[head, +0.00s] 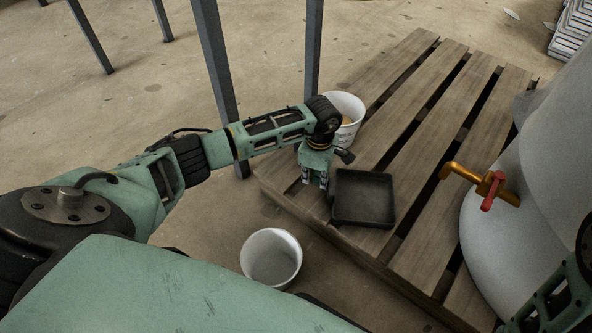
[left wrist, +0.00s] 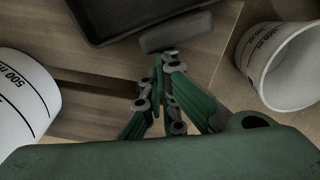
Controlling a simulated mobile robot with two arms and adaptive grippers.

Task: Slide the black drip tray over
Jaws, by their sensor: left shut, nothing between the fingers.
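The black drip tray (head: 363,198) lies flat on the wooden pallet, near its front left edge. My left gripper (head: 316,184) points down just left of the tray, its fingers shut and empty. In the left wrist view the shut fingers (left wrist: 165,58) are below the tray's edge (left wrist: 140,18). A dark grey rounded bar (left wrist: 175,32) lies between the fingertips and the tray; I cannot tell whether they touch it. My right gripper is out of view; only part of my right arm shows at the lower right.
A white bucket (head: 349,110) stands behind my left wrist; another (head: 271,262) stands on the floor in front of the pallet. A pale rounded vessel (head: 500,225) with a brass tap (head: 478,180) is at right. Pallet slats (head: 425,190) right of the tray are clear.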

